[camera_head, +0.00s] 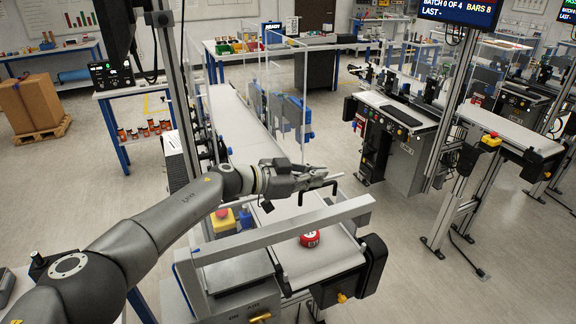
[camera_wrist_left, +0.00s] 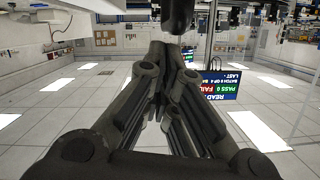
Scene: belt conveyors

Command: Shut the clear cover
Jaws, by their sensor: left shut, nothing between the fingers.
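My left gripper (camera_head: 322,173) reaches in from the left above the near belt. Its fingers are shut and empty; they also show closed together in the left wrist view (camera_wrist_left: 165,48). A black bent handle (camera_head: 318,190) is close by the fingertips in the head view; I cannot tell whether they touch. A dark rounded bar (camera_wrist_left: 178,14) is just beyond the fingertips in the wrist view. A grey frame bar (camera_head: 290,230) crosses over the belt below the handle. The clear cover's panel is too faint to make out here, so its angle is unclear. My right gripper is out of view.
A red round piece (camera_head: 309,239) lies on the near belt (camera_head: 330,258). A red and yellow stop button (camera_head: 222,216) stands left of the belt. Tall clear guard panels (camera_head: 284,75) stand farther along the conveyor.

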